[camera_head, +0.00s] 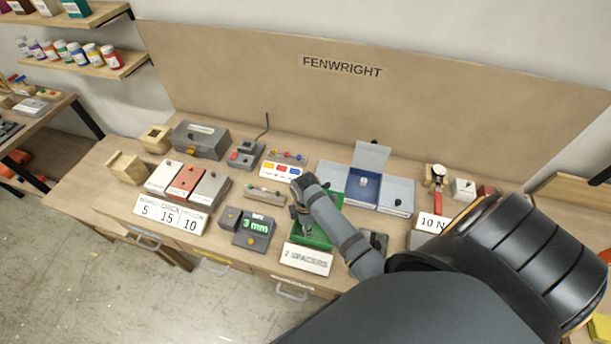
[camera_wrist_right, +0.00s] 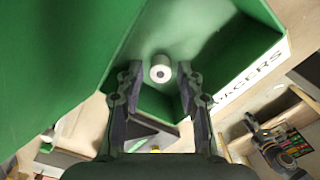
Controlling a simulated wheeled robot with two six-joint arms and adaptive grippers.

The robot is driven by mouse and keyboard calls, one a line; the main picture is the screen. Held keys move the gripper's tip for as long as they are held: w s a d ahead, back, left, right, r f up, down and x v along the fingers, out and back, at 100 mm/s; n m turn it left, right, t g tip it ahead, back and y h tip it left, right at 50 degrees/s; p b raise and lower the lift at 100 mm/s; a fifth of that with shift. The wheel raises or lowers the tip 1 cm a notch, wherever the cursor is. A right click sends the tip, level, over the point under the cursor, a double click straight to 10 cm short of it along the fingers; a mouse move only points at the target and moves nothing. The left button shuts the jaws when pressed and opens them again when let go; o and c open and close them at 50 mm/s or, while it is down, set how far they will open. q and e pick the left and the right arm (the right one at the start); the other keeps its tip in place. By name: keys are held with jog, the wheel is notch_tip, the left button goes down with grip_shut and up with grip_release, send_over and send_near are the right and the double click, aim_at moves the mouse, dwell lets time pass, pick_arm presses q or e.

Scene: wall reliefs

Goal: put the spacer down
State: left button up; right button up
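A small white spacer (camera_wrist_right: 160,70) with a dark hole in its end sits in the green tray (camera_wrist_right: 70,55). My right gripper (camera_wrist_right: 160,75) is open, its two fingers on either side of the spacer with a visible gap at each side. In the head view, my right gripper (camera_head: 299,208) is over the green tray (camera_head: 325,208), and the spacer is hidden there. I cannot tell whether the spacer touches the tray's floor.
A white SPACERS sign (camera_head: 306,260) stands at the tray's front. A grey gauge reading 3 mm (camera_head: 255,230) is just left of the tray. A blue and grey lidded box (camera_head: 364,188) stands behind it to the right. The 10 N sign (camera_head: 431,223) is further right.

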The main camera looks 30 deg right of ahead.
notch_tip(320, 180, up, 12)
jog(key=b, duration=0.1)
jog(key=shift+r+b, duration=0.2)
jog(key=shift+b, duration=0.2)
dwell(0.6)
